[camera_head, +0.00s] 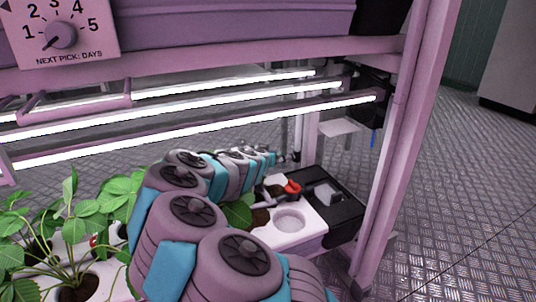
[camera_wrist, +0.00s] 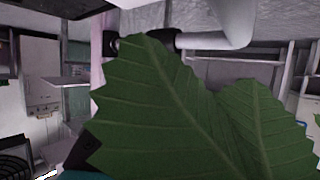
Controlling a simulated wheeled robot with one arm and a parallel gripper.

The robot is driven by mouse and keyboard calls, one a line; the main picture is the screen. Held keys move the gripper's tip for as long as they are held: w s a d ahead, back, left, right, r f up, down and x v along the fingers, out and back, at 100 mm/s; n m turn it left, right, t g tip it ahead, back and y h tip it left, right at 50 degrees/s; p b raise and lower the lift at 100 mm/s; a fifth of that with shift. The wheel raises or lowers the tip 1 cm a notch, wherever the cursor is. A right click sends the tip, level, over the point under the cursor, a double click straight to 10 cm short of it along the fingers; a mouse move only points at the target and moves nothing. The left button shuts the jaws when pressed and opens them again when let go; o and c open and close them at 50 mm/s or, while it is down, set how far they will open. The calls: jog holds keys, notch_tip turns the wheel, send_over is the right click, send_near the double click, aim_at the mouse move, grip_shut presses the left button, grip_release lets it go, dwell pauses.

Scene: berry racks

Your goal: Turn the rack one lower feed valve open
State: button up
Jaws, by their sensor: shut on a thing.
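My arm, in grey and teal segments, reaches into the lower level of the pink rack (camera_head: 400,150) in the head view. My gripper (camera_head: 287,159) is at its far end, small, beside a white upright pipe (camera_head: 299,138) at the back of the rack. It is shut at the pipe's lower fitting, where the feed valve seems to be. The valve handle and its angle are too small to make out. In the wrist view, big green leaves (camera_wrist: 180,115) cover the middle. Behind them a white pipe (camera_wrist: 225,35) with a dark fitting shows.
Leafy plants (camera_head: 75,215) stand in a white trough at left. A white tray (camera_head: 312,228) with a round hole, a small red thing (camera_head: 293,187) and a black box (camera_head: 345,208) lie right of my arm. Lit tubes (camera_head: 200,118) hang above. Clear metal floor (camera_head: 465,170) lies outside the post.

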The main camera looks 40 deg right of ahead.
jog(key=o, duration=1.2)
jog(key=shift+o, duration=0.2)
jog(key=v, duration=0.7)
jog(key=shift+s+a+r+p, duration=0.15)
jog(key=shift+a+r+p, duration=0.05)
jog(key=shift+a+p, duration=0.15)
jog(key=shift+c, duration=0.2)
